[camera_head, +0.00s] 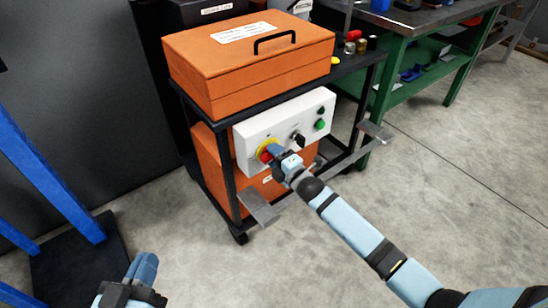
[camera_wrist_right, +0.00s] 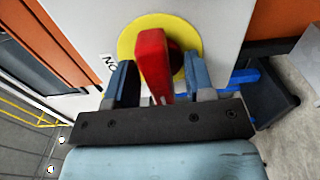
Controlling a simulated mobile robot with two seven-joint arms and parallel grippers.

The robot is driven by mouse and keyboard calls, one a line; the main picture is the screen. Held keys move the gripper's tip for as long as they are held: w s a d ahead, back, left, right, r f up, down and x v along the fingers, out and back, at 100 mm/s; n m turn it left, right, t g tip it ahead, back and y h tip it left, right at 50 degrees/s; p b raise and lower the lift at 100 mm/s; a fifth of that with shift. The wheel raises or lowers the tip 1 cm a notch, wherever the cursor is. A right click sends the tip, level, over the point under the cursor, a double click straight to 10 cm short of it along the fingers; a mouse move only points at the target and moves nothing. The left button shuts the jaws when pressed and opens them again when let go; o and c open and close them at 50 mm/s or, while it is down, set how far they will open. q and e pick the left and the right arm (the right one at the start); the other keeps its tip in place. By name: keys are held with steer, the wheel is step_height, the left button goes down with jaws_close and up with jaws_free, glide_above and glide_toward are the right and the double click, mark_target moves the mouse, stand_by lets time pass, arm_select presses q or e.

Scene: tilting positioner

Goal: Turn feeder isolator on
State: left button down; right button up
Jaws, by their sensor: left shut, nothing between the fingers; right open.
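The feeder isolator is a red handle (camera_wrist_right: 153,62) on a round yellow plate (camera_wrist_right: 127,42), on the left part of a white panel (camera_head: 250,132). In the head view its yellow plate (camera_head: 262,146) is partly hidden by my right gripper (camera_head: 276,154). In the right wrist view my right gripper (camera_wrist_right: 160,82) is open, with one finger on each side of the red handle and gaps visible. The handle stands nearly upright in that view. An upside-down "ON" label (camera_wrist_right: 109,64) sits left of the plate. My left gripper (camera_head: 143,268) is shut and empty, low at the left.
The panel also carries a black selector knob (camera_head: 298,139) and a green button (camera_head: 320,124). It hangs on a black-framed cart under an orange box (camera_head: 245,60). Grey brackets (camera_head: 260,207) stick out in front.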

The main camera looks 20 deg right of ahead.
arm_select(q)
steer(key=shift+r, duration=0.3)
arm_select(e)
steer(key=shift+w, duration=0.15)
steer(key=shift+c, duration=0.2)
jaws_close()
